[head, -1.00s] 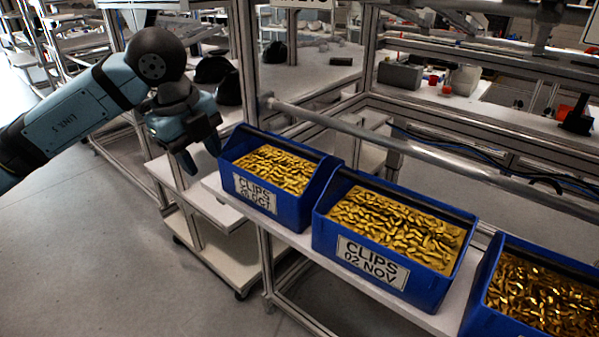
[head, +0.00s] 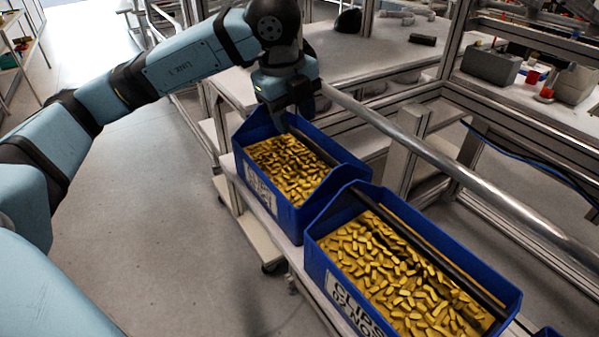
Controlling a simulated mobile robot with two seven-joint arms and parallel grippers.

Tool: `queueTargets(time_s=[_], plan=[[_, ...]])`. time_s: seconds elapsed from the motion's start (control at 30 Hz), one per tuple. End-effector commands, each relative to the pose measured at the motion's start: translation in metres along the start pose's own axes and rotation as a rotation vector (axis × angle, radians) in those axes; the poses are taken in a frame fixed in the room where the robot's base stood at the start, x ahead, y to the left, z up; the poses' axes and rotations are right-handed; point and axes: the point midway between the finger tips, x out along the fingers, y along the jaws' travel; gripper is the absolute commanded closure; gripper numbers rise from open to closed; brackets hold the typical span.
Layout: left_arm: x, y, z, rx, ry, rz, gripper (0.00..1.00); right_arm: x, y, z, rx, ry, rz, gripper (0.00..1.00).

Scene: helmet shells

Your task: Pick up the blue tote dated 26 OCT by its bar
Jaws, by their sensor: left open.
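The blue tote dated 26 OCT (head: 318,205) stands on the shelf, filled with gold clips (head: 287,165). Its white label (head: 260,190) is steeply angled and hard to read now. Its dark bar (head: 318,150) runs along the upper back of the tote. My left gripper (head: 290,118) is open and points down at the tote's far left corner, by the left end of the bar. The fingertips are dark and partly lost against the tote, so I cannot tell whether they touch the bar. My right gripper is out of view.
A second blue tote of clips (head: 310,262), labelled 02 NOV, stands close on the right with its own bar. A grey rail (head: 430,158) runs behind both totes. A grey box (head: 491,66) and red cups sit on the back bench. Floor at left is clear.

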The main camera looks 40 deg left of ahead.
Motion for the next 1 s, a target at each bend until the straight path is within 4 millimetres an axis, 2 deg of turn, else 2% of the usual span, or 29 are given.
queueTargets(time_s=[0.3, 0.53, 0.57, 0.73, 1.0], plan=[[0.044, 0.002, 0.001, 0.000, 0.001, 0.002, 0.57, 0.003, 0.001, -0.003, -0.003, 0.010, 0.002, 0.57], [0.047, 0.002, 0.001, 0.001, 0.001, 0.000, 0.57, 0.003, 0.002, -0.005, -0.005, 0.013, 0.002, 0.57], [0.047, 0.002, 0.001, 0.001, 0.001, 0.000, 0.59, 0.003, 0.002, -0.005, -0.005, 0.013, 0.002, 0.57], [0.047, 0.002, 0.001, 0.001, 0.001, 0.000, 0.98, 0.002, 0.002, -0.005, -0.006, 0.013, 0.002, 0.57], [0.047, 0.002, 0.001, 0.001, 0.001, 0.000, 1.00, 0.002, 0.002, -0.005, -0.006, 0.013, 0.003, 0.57]])
